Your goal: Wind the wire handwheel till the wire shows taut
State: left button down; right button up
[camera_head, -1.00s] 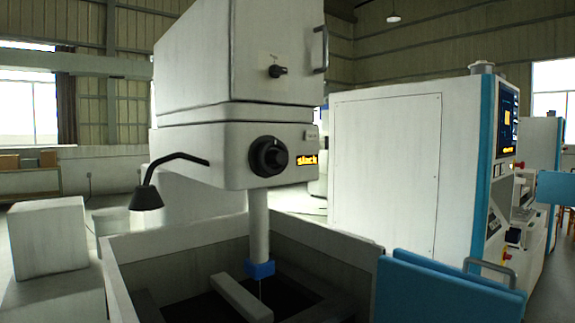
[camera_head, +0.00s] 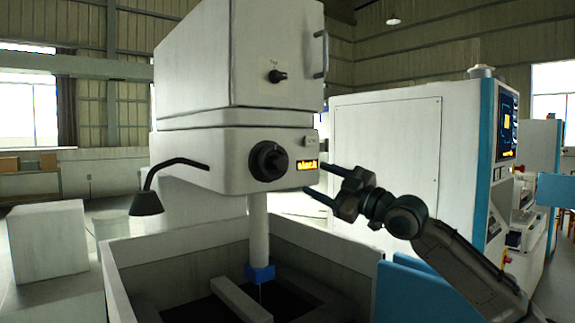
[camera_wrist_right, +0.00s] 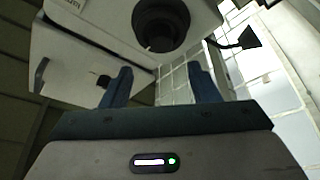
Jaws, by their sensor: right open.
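The black round handwheel (camera_head: 268,161) sits on the front of the white machine head (camera_head: 215,155). Just right of it, a small display (camera_head: 306,165) glows orange; its text is hard to read now. My right gripper (camera_head: 314,178) is open and empty, to the right of the handwheel and apart from it, its fingers pointing left near the display. In the right wrist view the handwheel (camera_wrist_right: 160,24) lies beyond the open fingers, roughly between them. A thin wire (camera_head: 261,291) hangs below the blue guide (camera_head: 260,273). My left gripper is out of view.
A black lamp (camera_head: 146,203) on a bent arm juts out left of the head. A small knob (camera_head: 275,76) and a handle (camera_head: 321,54) are on the upper housing. The open tank (camera_head: 190,245) lies below. A white cabinet (camera_head: 388,165) stands behind my right arm.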

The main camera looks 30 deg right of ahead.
aim_at(283, 165)
jog(key=p+x, duration=0.5)
jog(key=x, duration=0.3)
jog(key=shift+r+p, duration=0.1)
jog(key=shift+p, duration=0.25)
jog(key=shift+p+x, duration=0.45)
jog(key=shift+x, duration=0.6)
jog(key=c, duration=1)
